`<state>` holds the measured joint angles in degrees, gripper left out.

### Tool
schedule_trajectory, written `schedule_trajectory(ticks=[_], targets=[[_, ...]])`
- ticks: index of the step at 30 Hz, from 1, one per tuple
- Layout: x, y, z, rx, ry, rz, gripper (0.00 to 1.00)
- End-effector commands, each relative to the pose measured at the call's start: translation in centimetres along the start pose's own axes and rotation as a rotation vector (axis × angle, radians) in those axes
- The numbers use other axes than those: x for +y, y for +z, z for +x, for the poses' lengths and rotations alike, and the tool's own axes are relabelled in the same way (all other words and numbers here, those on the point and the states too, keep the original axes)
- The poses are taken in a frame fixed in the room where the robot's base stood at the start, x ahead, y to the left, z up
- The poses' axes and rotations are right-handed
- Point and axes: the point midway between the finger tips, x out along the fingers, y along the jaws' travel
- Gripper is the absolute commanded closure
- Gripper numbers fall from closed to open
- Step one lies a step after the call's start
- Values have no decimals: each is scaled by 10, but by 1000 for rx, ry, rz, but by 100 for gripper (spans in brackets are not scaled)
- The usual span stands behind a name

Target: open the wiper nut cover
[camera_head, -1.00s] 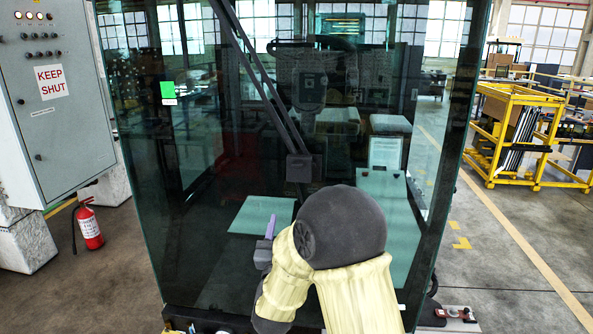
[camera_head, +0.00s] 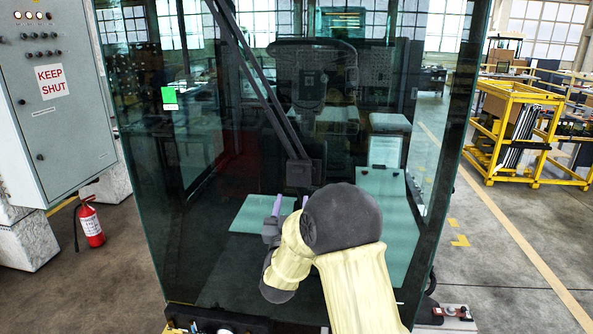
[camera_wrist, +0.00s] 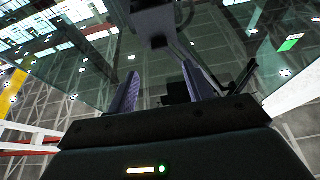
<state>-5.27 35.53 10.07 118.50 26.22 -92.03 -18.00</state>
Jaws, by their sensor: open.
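The dark block at the lower end of the wiper arm, which looks like the wiper nut cover (camera_head: 299,173), sits against the glass in the head view. It also shows at the top of the wrist view (camera_wrist: 153,22). Whether its lid is shut cannot be made out. The wiper arm (camera_head: 262,92) runs from it up and left. My gripper (camera_head: 290,202) is just below the block, its purple fingers pointing up, apart and empty. In the wrist view my gripper (camera_wrist: 160,72) points toward the block, with a gap between.
The large glass pane (camera_head: 200,220) of the cab fills the middle. A grey cabinet (camera_head: 55,120) and a fire extinguisher (camera_head: 90,222) stand at left. A yellow trolley (camera_head: 515,135) stands at right on open floor.

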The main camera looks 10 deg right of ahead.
Motion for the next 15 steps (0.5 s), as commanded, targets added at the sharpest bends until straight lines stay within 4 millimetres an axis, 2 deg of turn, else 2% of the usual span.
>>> schedule_trajectory(ticks=[1,6,15], targets=[[1,-3,11,0,3,-1,49],[1,-3,41,0,3,-2,49],[0,-2,88,-1,1,-1,49]])
